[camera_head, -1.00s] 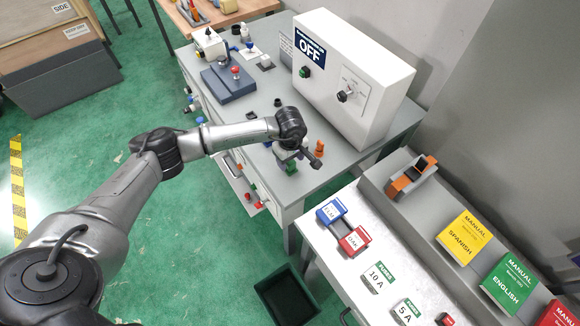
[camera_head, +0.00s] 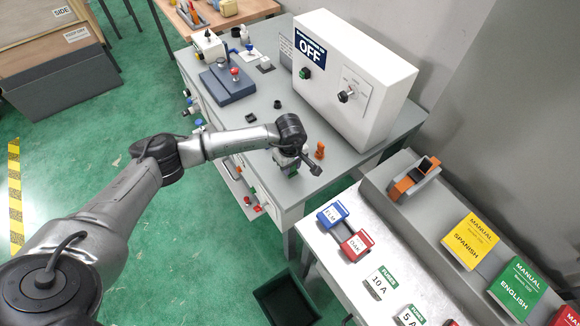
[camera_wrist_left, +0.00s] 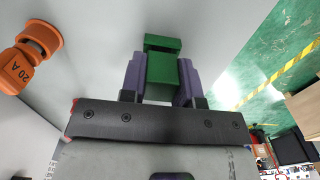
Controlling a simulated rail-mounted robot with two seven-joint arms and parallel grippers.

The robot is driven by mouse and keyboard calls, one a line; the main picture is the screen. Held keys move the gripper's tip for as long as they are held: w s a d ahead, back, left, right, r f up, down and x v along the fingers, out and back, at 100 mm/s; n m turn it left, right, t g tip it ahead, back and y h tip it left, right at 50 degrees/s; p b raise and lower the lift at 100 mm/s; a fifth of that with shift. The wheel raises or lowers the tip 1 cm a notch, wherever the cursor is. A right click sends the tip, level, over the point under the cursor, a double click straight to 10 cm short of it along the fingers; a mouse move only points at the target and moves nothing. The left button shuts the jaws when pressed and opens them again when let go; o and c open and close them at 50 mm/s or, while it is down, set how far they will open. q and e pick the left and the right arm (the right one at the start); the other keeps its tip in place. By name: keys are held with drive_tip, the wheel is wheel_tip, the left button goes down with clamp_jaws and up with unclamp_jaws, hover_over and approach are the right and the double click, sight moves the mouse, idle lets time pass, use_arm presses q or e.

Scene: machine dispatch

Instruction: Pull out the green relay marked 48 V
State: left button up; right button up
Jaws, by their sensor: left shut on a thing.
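My left gripper (camera_head: 292,168) is over the front corner of the grey workbench, below its black wrist joint. In the left wrist view its two purple fingers (camera_wrist_left: 161,80) are shut on a green block-shaped relay (camera_wrist_left: 163,68), one finger on each side. The relay shows in the head view as a small green patch (camera_head: 291,173), mostly covered by the gripper. No marking on it can be read, and I cannot tell whether it still touches a socket. My right gripper is not in view.
An orange fuse marked 20 A (camera_wrist_left: 28,58) stands beside the gripper, also in the head view (camera_head: 320,150). A white cabinet with an OFF sign (camera_head: 352,75) stands behind. Blue (camera_head: 332,214) and red (camera_head: 357,245) items lie on the nearer bench. A dark bin (camera_head: 287,299) is on the floor.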

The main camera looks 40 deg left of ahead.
use_arm(q)
clamp_jaws()
drive_tip(key=shift+r, duration=0.25)
drive_tip(key=shift+r+p, duration=0.6)
drive_tip(key=shift+r, duration=0.15)
drive_tip(key=shift+r+p, duration=0.65)
drive_tip(key=shift+r, duration=0.45)
drive_tip(key=shift+r+p, duration=0.4)
drive_tip(key=shift+r, duration=0.25)
drive_tip(key=shift+r, duration=0.15)
drive_tip(key=shift+r+p, duration=0.7)
drive_tip(key=shift+r, duration=0.7)
